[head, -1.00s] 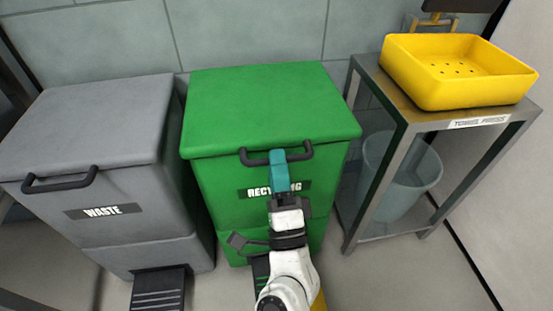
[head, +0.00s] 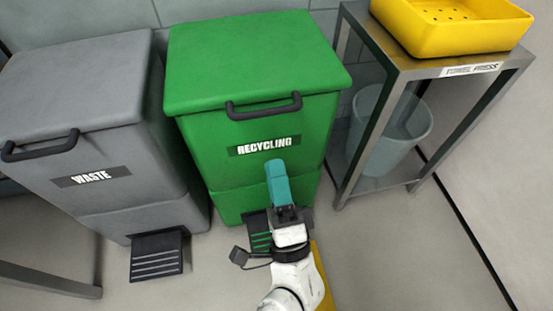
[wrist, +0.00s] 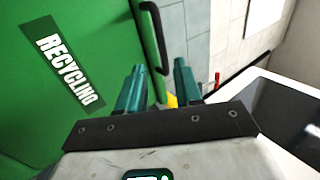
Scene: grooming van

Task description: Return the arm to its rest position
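My gripper (head: 277,168) is in front of the green recycling bin (head: 290,182), below its dark lid handle (head: 264,106) and apart from it. In the wrist view, the two teal fingers of my gripper (wrist: 159,68) stand apart with nothing held between them. The recycling bin's lid (head: 255,60) is shut. My white arm reaches up from the bottom of the head view, with the elbow end out of frame.
A grey waste bin (head: 130,205) with a shut lid stands left, its black pedal (head: 157,256) sticking out. At right, a metal stand (head: 440,66) holds a yellow basin (head: 460,35) above a pale bucket (head: 390,130).

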